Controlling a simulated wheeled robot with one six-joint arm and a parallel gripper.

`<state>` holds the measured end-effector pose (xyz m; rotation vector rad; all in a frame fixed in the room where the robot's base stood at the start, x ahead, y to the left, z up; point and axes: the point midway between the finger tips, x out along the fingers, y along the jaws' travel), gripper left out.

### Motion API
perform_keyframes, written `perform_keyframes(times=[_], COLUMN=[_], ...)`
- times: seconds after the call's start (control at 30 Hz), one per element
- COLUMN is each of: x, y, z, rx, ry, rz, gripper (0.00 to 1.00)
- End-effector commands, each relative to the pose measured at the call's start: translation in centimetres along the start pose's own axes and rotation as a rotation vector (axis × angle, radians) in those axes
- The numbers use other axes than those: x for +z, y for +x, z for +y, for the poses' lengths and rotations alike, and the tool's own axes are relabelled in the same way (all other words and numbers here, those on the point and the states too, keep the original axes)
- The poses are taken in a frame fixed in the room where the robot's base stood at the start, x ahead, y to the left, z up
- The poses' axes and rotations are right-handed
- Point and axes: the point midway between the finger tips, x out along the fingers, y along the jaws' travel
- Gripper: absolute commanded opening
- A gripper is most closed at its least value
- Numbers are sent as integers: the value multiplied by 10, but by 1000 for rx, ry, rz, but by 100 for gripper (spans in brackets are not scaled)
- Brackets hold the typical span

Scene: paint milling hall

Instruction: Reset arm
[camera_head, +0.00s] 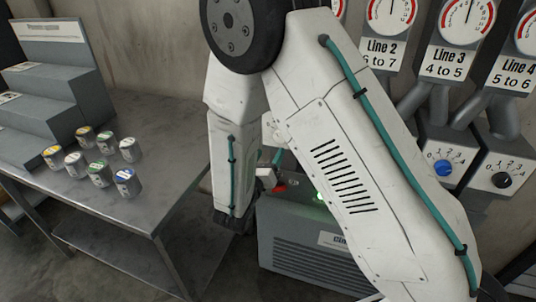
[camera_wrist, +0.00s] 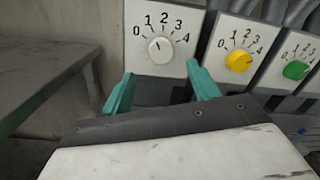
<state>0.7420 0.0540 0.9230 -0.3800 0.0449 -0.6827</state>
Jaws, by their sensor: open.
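My gripper (camera_wrist: 160,78) is open and empty in the wrist view, its two teal fingers apart. Beyond the gap between them is a white dial knob (camera_wrist: 160,49) on a grey panel marked 0 to 4. The fingers look clear of the knob, though the distance is hard to judge. The knob's mark points up, slightly left, near 1. In the head view my bent arm fills the middle and hides most of the gripper and the dials behind it.
Yellow (camera_wrist: 239,61) and green (camera_wrist: 296,69) knobs sit to the right. Blue (camera_head: 442,168) and black (camera_head: 502,180) knobs stand below gauges labelled Line 2 (camera_head: 381,52), Line 3 (camera_head: 455,62) and Line 4. A metal table (camera_head: 100,222) at left holds several small cans. A grey unit (camera_head: 315,250) stands below my arm.

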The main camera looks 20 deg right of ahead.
Motion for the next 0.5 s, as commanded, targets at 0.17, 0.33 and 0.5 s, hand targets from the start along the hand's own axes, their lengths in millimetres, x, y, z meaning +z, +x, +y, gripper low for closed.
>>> perform_keyframes(times=[0.17, 0.33, 0.5], x=[0, -18, -31], y=[0, -2, -11], z=[0, -17, -72], rx=[0, -75, -306], ry=[5, 65, 200], rz=[0, 80, 230], gripper=[60, 60, 60])
